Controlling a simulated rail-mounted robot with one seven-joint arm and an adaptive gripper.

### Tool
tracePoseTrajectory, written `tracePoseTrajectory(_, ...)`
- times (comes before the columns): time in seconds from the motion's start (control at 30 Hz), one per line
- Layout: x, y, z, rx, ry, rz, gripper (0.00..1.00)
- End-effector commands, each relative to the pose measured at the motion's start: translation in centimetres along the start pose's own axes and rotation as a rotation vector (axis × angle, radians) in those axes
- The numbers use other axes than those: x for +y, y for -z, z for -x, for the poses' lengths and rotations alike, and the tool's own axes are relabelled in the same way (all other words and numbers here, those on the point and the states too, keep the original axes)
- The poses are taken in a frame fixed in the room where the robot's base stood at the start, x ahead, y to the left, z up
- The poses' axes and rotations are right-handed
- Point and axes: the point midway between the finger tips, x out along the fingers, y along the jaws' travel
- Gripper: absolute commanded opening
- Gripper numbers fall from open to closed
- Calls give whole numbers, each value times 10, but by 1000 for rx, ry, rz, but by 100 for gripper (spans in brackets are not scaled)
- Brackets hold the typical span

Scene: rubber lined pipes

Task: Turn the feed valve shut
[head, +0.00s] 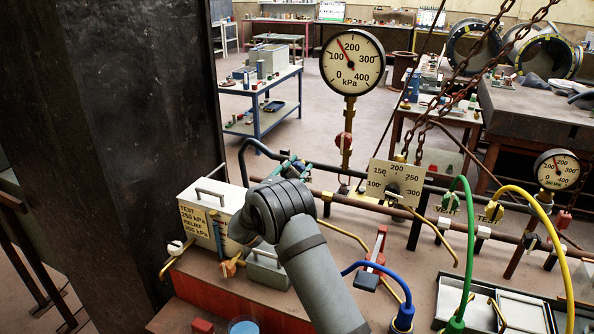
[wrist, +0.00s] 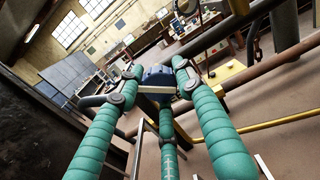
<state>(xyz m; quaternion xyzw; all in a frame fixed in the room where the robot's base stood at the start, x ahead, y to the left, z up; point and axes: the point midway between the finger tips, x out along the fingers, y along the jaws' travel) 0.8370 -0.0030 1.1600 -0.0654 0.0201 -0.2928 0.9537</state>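My gripper (head: 292,166) is behind my grey wrist in the head view, above the pipes at the back of the bench. In the wrist view my gripper (wrist: 156,74) has green-wrapped fingers with their tips apart. A dark blue piece shows between the tips; I cannot tell whether it is a fingertip or a thing beyond. No label reads "feed", so I cannot tell which valve is the feed valve. A red lever (head: 378,245) stands on the bench right of my arm. A red fitting (head: 344,140) sits below the large gauge (head: 352,57), whose needle is between 100 and 200.
A cream test box (head: 212,215) stands left of my arm, near a dark column (head: 110,130). Chains (head: 437,95) hang at the right. A green hose (head: 468,240), yellow hose (head: 560,240) and blue hose (head: 385,268) arch over the right of the bench. A numbered plate (head: 396,183) stands mid-bench.

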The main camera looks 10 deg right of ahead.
Motion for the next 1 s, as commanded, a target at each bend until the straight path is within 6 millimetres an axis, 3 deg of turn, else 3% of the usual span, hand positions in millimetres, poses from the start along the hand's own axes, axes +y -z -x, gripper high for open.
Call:
tracePoseTrajectory(0.47, 0, 0, 0, 1, 0, 0, 7)
tracePoseTrajectory(0.77, 1, 3, 0, 0, -1, -37, 6)
tracePoseTrajectory(1.0, 1, 8, 0, -2, 1, -173, 6)
